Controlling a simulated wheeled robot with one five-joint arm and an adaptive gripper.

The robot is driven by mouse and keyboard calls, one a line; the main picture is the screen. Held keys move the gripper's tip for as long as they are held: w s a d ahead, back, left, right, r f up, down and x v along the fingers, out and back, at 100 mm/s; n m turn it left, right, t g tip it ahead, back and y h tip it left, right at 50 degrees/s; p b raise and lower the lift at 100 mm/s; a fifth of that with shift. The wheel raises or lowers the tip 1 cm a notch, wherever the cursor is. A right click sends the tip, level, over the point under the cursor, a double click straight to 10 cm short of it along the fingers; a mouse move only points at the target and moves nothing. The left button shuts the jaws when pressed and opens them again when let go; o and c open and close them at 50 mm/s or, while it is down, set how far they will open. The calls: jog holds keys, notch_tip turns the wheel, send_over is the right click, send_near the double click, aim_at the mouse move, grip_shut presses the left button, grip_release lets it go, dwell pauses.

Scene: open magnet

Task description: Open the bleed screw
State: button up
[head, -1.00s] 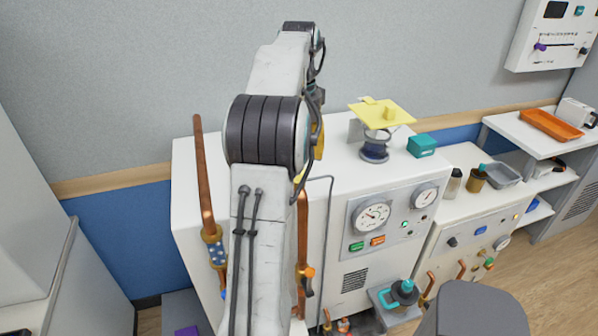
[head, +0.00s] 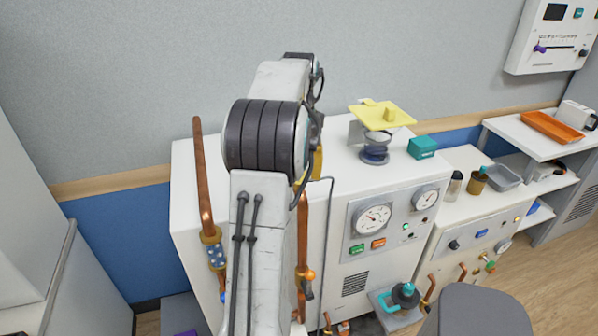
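No part that I can tell for sure as the bleed screw shows in the head view. Copper pipes run down the front of the white cabinet (head: 345,215). The left pipe (head: 203,180) has a brass and blue fitting (head: 216,254). Another pipe (head: 302,228), just right of my arm, carries a small orange part (head: 308,274). My arm fills the middle of the view and hides part of the cabinet's top and front. My gripper is not visible; it is hidden behind the arm or out of frame.
Two gauges (head: 374,217) sit on the cabinet front. A yellow plate (head: 382,114) and a teal box (head: 422,147) are on its top. A teal and dark device (head: 404,294) stands low at the front. A second cabinet (head: 470,225) and a shelf with an orange tray (head: 552,126) stand to the right.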

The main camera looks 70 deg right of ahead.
grip_shut()
jog(key=shift+n, duration=0.4)
jog(key=n+p, duration=0.1)
jog(key=n, duration=0.1)
jog(key=shift+n+p, duration=0.4)
jog(key=n+p, duration=0.1)
jog(key=n, duration=0.3)
jog(key=shift+n+p, duration=0.3)
jog(key=n+p, duration=0.1)
jog(key=n, duration=0.7)
jog(key=shift+f+n+p, duration=0.1)
jog(key=shift+n+p, duration=0.2)
jog(key=shift+p, duration=0.1)
jog(key=shift+a, duration=0.1)
